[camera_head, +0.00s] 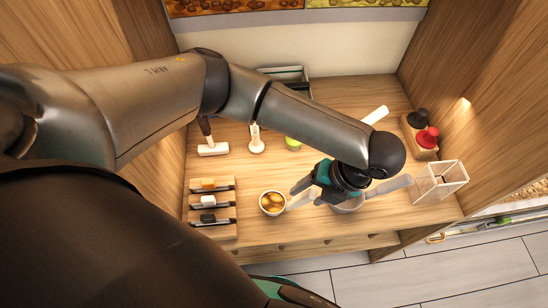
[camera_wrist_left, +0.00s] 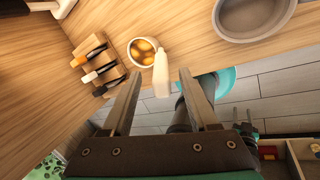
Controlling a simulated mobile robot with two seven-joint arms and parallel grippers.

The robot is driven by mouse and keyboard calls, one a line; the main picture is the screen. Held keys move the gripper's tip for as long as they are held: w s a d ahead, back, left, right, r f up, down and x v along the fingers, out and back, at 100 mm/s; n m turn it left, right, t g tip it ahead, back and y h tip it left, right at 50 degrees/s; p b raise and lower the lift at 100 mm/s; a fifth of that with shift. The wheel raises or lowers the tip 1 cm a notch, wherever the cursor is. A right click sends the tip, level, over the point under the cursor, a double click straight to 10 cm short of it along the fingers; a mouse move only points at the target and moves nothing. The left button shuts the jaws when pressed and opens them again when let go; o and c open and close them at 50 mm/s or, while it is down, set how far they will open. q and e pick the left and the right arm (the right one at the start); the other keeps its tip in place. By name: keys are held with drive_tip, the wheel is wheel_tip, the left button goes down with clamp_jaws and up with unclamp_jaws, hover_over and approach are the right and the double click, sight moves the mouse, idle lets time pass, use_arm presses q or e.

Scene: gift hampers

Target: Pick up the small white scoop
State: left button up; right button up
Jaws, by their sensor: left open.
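A small white piece (camera_head: 302,198), probably the white scoop, lies near the front edge of the wooden table, between the small bowl and the grey bowl. In the left wrist view the white piece (camera_wrist_left: 161,74) looks slender, with a narrower far end. My left gripper (camera_head: 308,192) is open around or just above it. In the left wrist view the white piece appears between the open fingertips of the gripper (camera_wrist_left: 159,71); I cannot tell whether they touch it. Another white spoon-like tool (camera_head: 256,144) lies farther back. My right gripper is not in view.
The small bowl (camera_wrist_left: 131,52) of yellow pieces is close on the left. The grey bowl (camera_wrist_left: 219,22) is close on the right. A wooden rack (camera_head: 225,184) stands left, a clear box (camera_head: 455,172) right. Red and black knobs (camera_head: 427,137) stand back right.

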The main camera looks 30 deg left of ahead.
sight(299, 200)
use_arm(q)
drive_tip(key=shift+w+b+x, duration=0.15)
drive_tip(key=shift+x, duration=1.35)
drive_tip(key=shift+w+b+x, duration=0.1)
drive_tip(key=shift+b+x, duration=0.05)
drive_tip(key=shift+x, duration=1.3)
clamp_jaws()
